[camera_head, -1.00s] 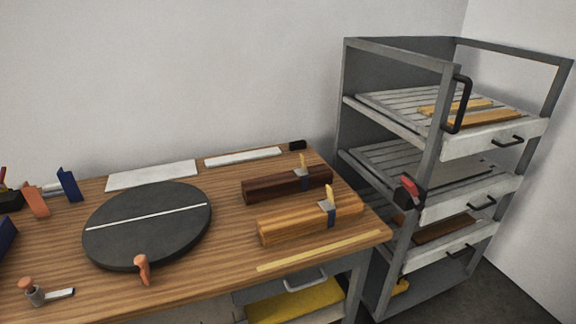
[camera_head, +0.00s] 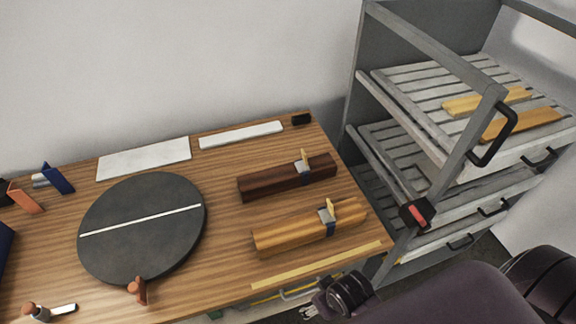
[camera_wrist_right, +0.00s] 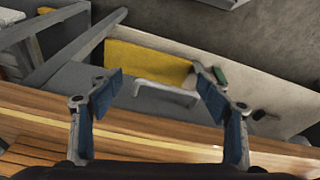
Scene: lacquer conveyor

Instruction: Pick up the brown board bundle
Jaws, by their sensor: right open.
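A dark brown board bundle (camera_head: 280,180) lies on the wooden bench in the head view, with a strap and a tag near its right end. A lighter, orange-brown bundle (camera_head: 285,238) lies in front of it, also strapped and tagged. My right gripper (camera_wrist_right: 160,82) is open and empty in the wrist view, with blue pads on its fingers. In the head view my right arm enters at the lower right, its wrist near the bench's front right corner, apart from both bundles. My left gripper is not in view.
A black turntable (camera_head: 130,255) stands left of the bundles. A yellow strip (camera_head: 318,265) lies along the bench's front edge. A grey shelf rack (camera_head: 385,130) stands close on the right. In the wrist view, a drawer holds a yellow item (camera_wrist_right: 150,62) below the bench.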

